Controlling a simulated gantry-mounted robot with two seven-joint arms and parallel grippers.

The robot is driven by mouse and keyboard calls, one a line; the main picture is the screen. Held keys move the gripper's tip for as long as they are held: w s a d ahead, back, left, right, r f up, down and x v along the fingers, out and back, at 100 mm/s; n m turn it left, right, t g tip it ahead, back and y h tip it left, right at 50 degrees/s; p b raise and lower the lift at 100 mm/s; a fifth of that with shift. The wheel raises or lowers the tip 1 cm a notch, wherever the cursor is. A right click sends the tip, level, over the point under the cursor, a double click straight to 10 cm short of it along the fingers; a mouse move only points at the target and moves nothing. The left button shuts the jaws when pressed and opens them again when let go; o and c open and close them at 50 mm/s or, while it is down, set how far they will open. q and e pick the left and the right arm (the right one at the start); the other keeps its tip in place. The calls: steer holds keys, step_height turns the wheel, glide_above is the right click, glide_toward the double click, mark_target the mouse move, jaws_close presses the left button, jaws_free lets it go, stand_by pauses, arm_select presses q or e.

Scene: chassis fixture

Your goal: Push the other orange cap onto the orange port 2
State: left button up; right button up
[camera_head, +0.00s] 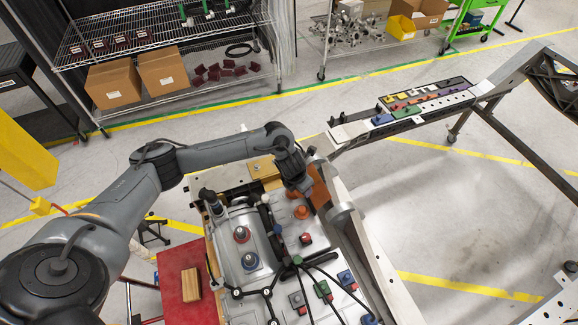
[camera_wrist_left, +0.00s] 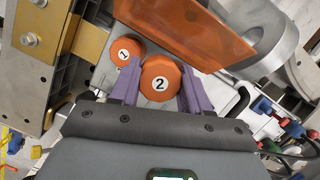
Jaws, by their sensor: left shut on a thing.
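In the left wrist view, an orange cap marked 2 (camera_wrist_left: 160,88) sits between the two purple fingers of my left gripper (camera_wrist_left: 160,76). The fingers are shut on its sides. A second orange cap marked 1 (camera_wrist_left: 124,50) is just beyond it to the left, partly behind the left finger. In the head view, my left gripper (camera_head: 301,186) is low over the chassis unit, close to orange round parts (camera_head: 301,212); their numbers cannot be read there. The orange port under cap 2 is hidden, so I cannot tell how far down the cap sits. My right gripper is not in view.
An orange plate (camera_wrist_left: 190,30) stands close beside the caps. A gold bracket (camera_wrist_left: 90,42) lies to the left. A tray of coloured parts (camera_head: 428,94) lies on the far rail.

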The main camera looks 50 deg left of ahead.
mark_target(304, 208)
arm_select(q)
steer(key=d, duration=0.1)
steer(key=s+d+p, duration=0.1)
steer(key=d, duration=0.1)
steer(key=shift+s+r+p, duration=0.3)
steer(key=shift+s, duration=0.05)
steer(key=shift+s+d+f, duration=0.1)
steer(key=shift+s, duration=0.15)
step_height(304, 208, down, 4)
steer(key=b, duration=0.3)
steer(key=shift+f, duration=0.2)
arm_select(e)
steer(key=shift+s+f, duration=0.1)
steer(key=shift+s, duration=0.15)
arm_select(q)
steer(key=shift+r, duration=0.1)
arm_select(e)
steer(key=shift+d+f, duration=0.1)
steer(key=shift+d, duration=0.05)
arm_select(q)
steer(key=shift+f+b, duration=0.2)
steer(key=shift+b, duration=0.1)
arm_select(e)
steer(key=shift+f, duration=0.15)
arm_select(q)
steer(key=shift+f+b, duration=0.75)
steer(key=shift+f, duration=0.25)
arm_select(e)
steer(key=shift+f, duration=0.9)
